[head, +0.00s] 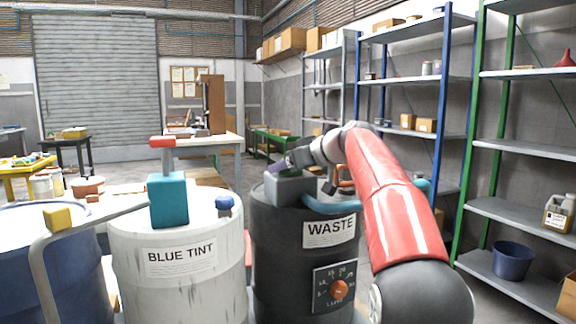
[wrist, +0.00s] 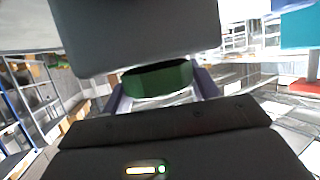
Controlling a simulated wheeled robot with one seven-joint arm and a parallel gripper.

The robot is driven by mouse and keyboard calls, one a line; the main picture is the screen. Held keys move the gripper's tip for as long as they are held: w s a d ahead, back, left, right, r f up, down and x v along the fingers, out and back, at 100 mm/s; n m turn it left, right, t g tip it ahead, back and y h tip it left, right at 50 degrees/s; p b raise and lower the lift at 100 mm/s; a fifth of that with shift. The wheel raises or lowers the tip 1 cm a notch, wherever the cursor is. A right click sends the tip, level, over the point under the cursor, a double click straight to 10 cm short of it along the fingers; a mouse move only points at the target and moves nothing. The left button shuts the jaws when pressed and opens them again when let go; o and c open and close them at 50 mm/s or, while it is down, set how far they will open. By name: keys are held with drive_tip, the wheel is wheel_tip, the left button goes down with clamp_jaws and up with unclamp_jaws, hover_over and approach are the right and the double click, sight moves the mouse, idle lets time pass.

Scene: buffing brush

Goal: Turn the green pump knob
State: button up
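The dark green pump knob (wrist: 158,80) shows in the wrist view, below a dark grey box-shaped pump body (wrist: 135,30). My gripper (wrist: 160,88) has its two purple fingers set wide apart, one at each side of the knob. They look open around it; whether either finger touches it is unclear. In the head view the grey pump body (head: 290,188) sits on the black WASTE drum (head: 275,235). My gripper (head: 280,166) is at the far side of that body, mostly hidden behind it and my red arm. The green knob cannot be made out in the head view.
Left of the WASTE drum stands a white BLUE TINT drum (head: 180,285) with a teal pump (head: 169,200), red-topped, and a blue cap (head: 224,202). A dark blue drum (head: 75,275) is further left. Shelves (head: 520,75) line the right.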

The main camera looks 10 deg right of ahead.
drive_tip(key=c, duration=0.5)
drive_tip(key=shift+o, duration=0.2)
drive_tip(key=shift+m, duration=0.3)
drive_tip(key=m+t+h+b, duration=0.1)
drive_tip(key=m+h, duration=0.1)
drive_tip(key=h, duration=0.1)
drive_tip(key=shift+m+t, duration=0.3)
drive_tip(key=shift+t, duration=0.1)
drive_tip(key=m+t+h, duration=0.1)
drive_tip(key=m+h, duration=0.2)
drive_tip(key=h, duration=0.1)
drive_tip(key=shift+r+p, duration=0.1)
drive_tip(key=shift+p, duration=0.3)
drive_tip(key=shift+m+h, duration=1.1)
drive_tip(key=shift+h, duration=0.1)
drive_tip(key=m+h, duration=0.2)
drive_tip(key=h, duration=0.1)
drive_tip(key=shift+d+m+g+b, duration=0.1)
drive_tip(key=shift+m+g+b, duration=0.3)
drive_tip(key=m+g+h, duration=0.1)
drive_tip(key=m+h, duration=0.1)
drive_tip(key=h, duration=0.1)
drive_tip(key=shift+d+m, duration=0.1)
drive_tip(key=shift+m, duration=0.3)
drive_tip(key=shift+d+m+g+h+p, duration=0.15)
drive_tip(key=shift+m+g+h+p, duration=0.3)
drive_tip(key=shift+m+g+h, duration=1.35)
